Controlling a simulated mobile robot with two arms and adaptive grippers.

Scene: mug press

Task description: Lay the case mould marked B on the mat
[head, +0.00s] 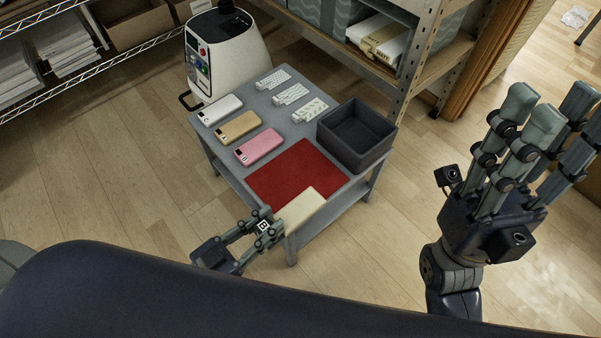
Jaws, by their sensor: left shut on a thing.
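A flat cream slab (304,207), seemingly the case mould, is in my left gripper (271,227). The gripper is shut on its left end, near the table's front edge. The slab overlaps the front corner of the red mat (290,172) in the picture; I cannot tell whether it touches the mat or is held above it. I cannot read a letter B on it. The rest of the mat is bare. My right gripper (555,112) is open and empty, raised at the right, away from the table.
The grey table (228,166) also bears white, tan and pink phone-like items (259,147), three patterned white pieces (291,94) and an empty dark box (357,134) right of the mat. A white machine (226,55) stands behind. Shelving (425,60) is at the back right.

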